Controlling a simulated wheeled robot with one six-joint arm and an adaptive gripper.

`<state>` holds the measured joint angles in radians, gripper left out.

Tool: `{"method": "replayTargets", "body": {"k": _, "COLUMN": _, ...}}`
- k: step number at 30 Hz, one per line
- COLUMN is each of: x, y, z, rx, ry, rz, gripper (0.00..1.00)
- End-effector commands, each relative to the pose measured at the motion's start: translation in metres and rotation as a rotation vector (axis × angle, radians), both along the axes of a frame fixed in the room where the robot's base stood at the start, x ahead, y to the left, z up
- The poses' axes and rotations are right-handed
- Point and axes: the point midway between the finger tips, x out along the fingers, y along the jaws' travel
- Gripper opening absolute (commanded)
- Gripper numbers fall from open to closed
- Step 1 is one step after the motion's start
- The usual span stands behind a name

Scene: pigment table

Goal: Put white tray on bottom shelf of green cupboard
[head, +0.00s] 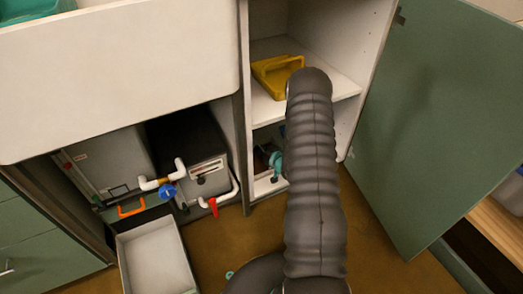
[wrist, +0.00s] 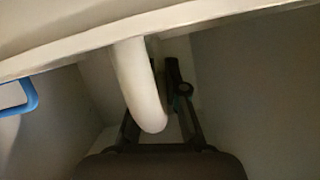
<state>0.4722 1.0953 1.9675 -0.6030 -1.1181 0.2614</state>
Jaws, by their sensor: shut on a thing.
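The green cupboard stands open, its green door (head: 432,110) swung out to the right. Its bottom compartment, with a pale floor (head: 265,186), is partly hidden behind my arm. My gripper is hidden in the head view. In the wrist view my gripper (wrist: 158,125) is shut on a smooth white curved piece (wrist: 140,85). I cannot tell whether this piece belongs to the white tray. A shallow whitish open tray or bin (head: 183,268) sits on the floor at lower left in the head view, apart from my arm.
A yellow tray (head: 278,75) lies on the cupboard's upper shelf (head: 345,86). Dark and teal items (head: 275,160) show in the bottom compartment. White pipes with a blue valve (head: 167,191) stick out left of the cupboard. A pale edge crosses the top of the wrist view, with a blue loop (wrist: 25,98) at left.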

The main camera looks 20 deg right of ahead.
Motion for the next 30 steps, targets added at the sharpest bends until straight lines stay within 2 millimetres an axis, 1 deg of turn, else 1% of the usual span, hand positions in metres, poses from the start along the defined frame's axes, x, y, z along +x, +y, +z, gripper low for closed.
{"method": "replayTargets", "body": {"k": 5, "x": 0.001, "y": -0.001, "z": 0.003, "rx": -0.002, "ry": -0.005, "rz": 0.0, "gripper": 0.0}}
{"method": "replayTargets", "body": {"k": 9, "x": 0.001, "y": -0.001, "z": -0.001, "rx": -0.002, "ry": -0.005, "rz": 0.0, "gripper": 0.0}}
{"method": "replayTargets", "body": {"k": 10, "x": 0.0, "y": 0.0, "z": -0.001, "rx": -0.001, "ry": -0.002, "rz": 0.0, "gripper": 0.19}}
{"method": "replayTargets", "body": {"k": 11, "x": 0.0, "y": 0.0, "z": -0.001, "rx": -0.001, "ry": -0.002, "rz": 0.0, "gripper": 0.26}}
{"method": "replayTargets", "body": {"k": 12, "x": 0.0, "y": 0.0, "z": -0.001, "rx": -0.001, "ry": -0.002, "rz": 0.0, "gripper": 0.36}}
{"method": "replayTargets", "body": {"k": 20, "x": 0.0, "y": 0.0, "z": 0.0, "rx": -0.001, "ry": -0.002, "rz": 0.0, "gripper": 0.36}}
{"method": "replayTargets", "body": {"k": 23, "x": 0.0, "y": 0.0, "z": 0.003, "rx": -0.001, "ry": -0.002, "rz": 0.0, "gripper": 0.36}}
{"method": "replayTargets", "body": {"k": 26, "x": -0.007, "y": -0.002, "z": 0.005, "rx": -0.001, "ry": -0.002, "rz": -0.002, "gripper": 0.36}}
{"method": "replayTargets", "body": {"k": 30, "x": -0.029, "y": -0.004, "z": 0.014, "rx": 0.0, "ry": -0.001, "rz": -0.002, "gripper": 0.36}}
